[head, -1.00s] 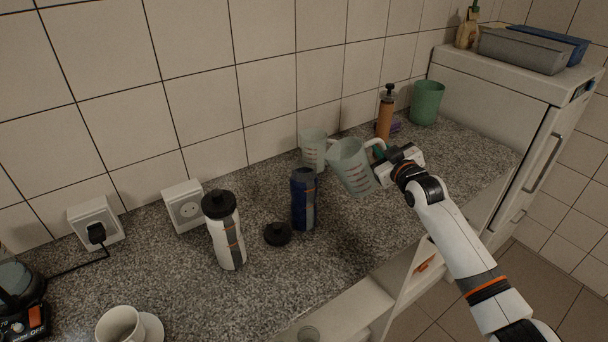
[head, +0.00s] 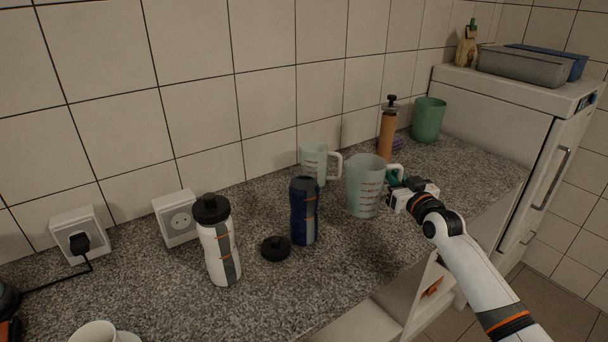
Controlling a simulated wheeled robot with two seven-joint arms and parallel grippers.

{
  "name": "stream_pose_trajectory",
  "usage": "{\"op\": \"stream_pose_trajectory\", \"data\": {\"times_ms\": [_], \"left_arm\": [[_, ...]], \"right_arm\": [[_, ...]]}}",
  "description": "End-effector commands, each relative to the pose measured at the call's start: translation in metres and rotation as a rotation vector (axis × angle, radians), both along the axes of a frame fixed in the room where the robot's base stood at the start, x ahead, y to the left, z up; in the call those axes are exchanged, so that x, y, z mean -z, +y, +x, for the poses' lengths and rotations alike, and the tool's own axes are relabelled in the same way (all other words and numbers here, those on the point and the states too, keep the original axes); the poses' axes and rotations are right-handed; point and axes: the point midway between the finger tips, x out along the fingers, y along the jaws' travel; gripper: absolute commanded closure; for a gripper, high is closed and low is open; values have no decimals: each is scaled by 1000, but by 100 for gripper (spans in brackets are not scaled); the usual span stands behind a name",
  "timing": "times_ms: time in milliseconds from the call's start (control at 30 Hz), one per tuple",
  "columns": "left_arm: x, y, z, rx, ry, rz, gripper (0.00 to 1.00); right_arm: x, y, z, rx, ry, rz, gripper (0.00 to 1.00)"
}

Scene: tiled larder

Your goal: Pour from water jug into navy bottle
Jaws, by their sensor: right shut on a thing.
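The water jug (head: 362,190), pale and translucent with red markings, is upright to the right of the navy bottle. My right gripper (head: 394,186) is shut on its handle side. I cannot tell whether the jug's base touches the counter. The navy bottle (head: 304,212) stands upright with no lid on top, apart from the jug. A black lid (head: 276,248) lies on the counter just left of it. The inside of the bottle is hidden. My left gripper is not in view.
A second measuring jug (head: 314,166) stands behind the navy bottle. A white bottle with a black lid (head: 221,245) stands left. An orange bottle (head: 387,134) and green cup (head: 428,119) stand at the back right. A white cup (head: 94,333) is at the front left.

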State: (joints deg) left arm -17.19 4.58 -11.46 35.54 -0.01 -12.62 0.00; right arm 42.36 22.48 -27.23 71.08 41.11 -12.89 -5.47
Motion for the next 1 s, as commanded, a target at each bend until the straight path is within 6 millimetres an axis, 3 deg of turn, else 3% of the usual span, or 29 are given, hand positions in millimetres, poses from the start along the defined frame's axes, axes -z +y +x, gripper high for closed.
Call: {"op": "stream_pose_trajectory", "data": {"times_ms": [733, 1000], "left_arm": [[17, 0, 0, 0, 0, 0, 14], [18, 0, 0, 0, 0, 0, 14]], "right_arm": [[-46, -45, 6, 1, -5, -3, 100], [-51, -49, 6, -1, -2, 0, 100]]}}
